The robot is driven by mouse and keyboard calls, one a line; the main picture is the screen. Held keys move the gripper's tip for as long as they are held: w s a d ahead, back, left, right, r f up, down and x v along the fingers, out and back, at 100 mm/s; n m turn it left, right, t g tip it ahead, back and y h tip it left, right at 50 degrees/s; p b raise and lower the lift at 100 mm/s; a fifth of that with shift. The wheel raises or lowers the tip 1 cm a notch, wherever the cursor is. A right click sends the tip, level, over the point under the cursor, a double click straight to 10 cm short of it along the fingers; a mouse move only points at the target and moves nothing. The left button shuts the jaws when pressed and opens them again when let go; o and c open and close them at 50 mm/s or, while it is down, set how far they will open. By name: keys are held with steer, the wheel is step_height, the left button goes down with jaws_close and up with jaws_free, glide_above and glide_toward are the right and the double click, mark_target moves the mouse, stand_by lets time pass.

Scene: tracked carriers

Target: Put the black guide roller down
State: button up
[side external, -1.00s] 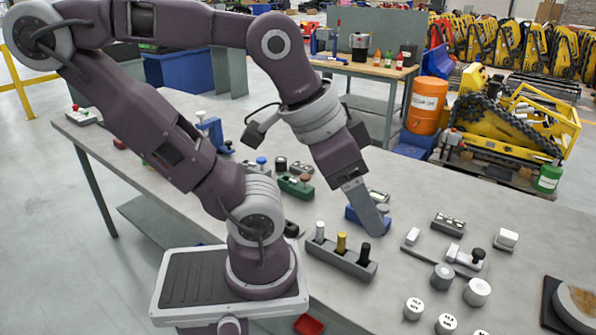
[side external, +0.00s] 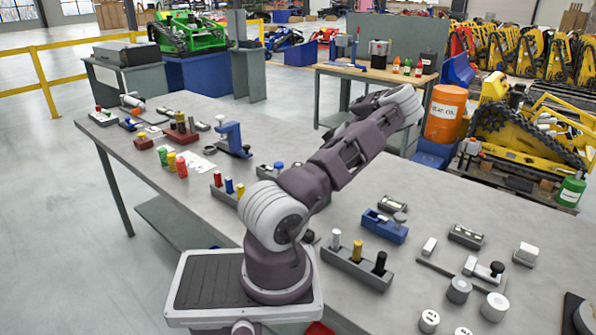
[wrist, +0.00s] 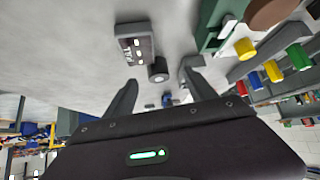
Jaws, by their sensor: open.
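In the wrist view a short black roller (wrist: 158,70) with a pale end face is on the grey table, close to a grey block with light fittings (wrist: 135,42). My gripper (wrist: 160,74) is open, and its two fingers stand either side of the roller with gaps showing. I cannot tell the height of the fingers over the table. In the side view my arm hides the gripper and this roller. A black peg (side external: 380,262) stands in the front grey rack (side external: 345,267) beside a yellow and a white peg.
A green carrier (wrist: 212,28) with a brown round part is right of the roller in the wrist view, near a rack of coloured pegs (wrist: 285,62). In the side view a blue carrier (side external: 384,228) and grey cylinders (side external: 459,290) are at right. Bare table lies left of the roller.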

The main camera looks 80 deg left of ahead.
mark_target(298, 165)
steer(key=x, duration=0.5)
steer(key=a+r+x, duration=0.1)
steer(key=x, duration=0.2)
steer(key=shift+s+a+f, duration=0.1)
steer(key=shift+s+a, duration=0.1)
steer(key=shift+s, duration=0.1)
jaws_close()
